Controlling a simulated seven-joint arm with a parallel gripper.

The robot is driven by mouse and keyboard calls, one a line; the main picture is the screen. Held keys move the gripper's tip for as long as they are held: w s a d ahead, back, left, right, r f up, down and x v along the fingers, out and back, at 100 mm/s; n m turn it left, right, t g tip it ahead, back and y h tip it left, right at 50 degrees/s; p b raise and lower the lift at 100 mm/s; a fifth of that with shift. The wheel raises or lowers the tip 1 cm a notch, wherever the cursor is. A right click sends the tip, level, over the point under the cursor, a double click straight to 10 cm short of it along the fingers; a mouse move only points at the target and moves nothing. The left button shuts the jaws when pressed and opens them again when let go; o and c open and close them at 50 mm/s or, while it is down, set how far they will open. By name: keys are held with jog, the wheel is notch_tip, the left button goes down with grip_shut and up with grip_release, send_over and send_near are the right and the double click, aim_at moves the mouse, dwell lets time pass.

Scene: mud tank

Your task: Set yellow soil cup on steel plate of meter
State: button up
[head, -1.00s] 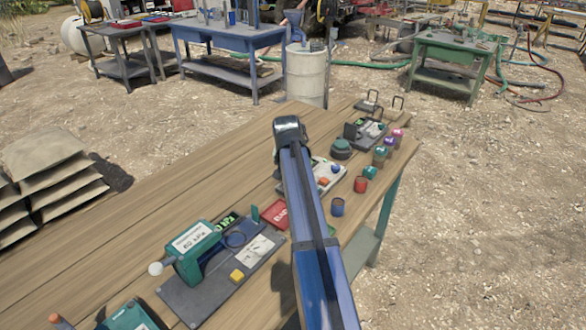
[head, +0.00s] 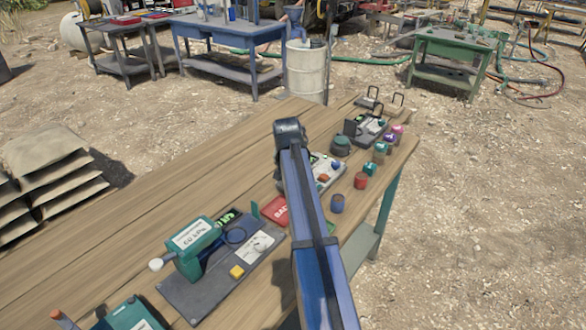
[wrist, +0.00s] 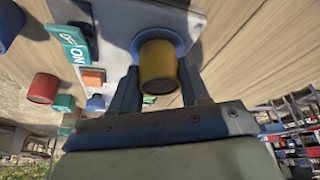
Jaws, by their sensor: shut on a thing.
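In the wrist view the yellow soil cup (wrist: 158,68) is between the two fingers of my gripper (wrist: 160,88), which is shut on it. A round blue-rimmed seat (wrist: 183,40) on the grey meter (wrist: 215,18) shows directly behind the cup. I cannot tell whether the cup touches it. The steel plate itself is hidden by the cup. In the head view the meter (head: 330,168) shows partly behind my arm; my gripper and the cup are hidden there.
On the wooden table (head: 190,165), a blue cup (head: 337,203), a red cup (head: 361,180) and several other cups line the right edge. A teal instrument (head: 190,250) on a dark base stands at the front left. The table's left part is clear.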

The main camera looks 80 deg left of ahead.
jog(key=o, duration=1.1)
jog(key=shift+o, duration=0.7)
jog(key=o, duration=0.3)
jog(key=shift+r, duration=3.7)
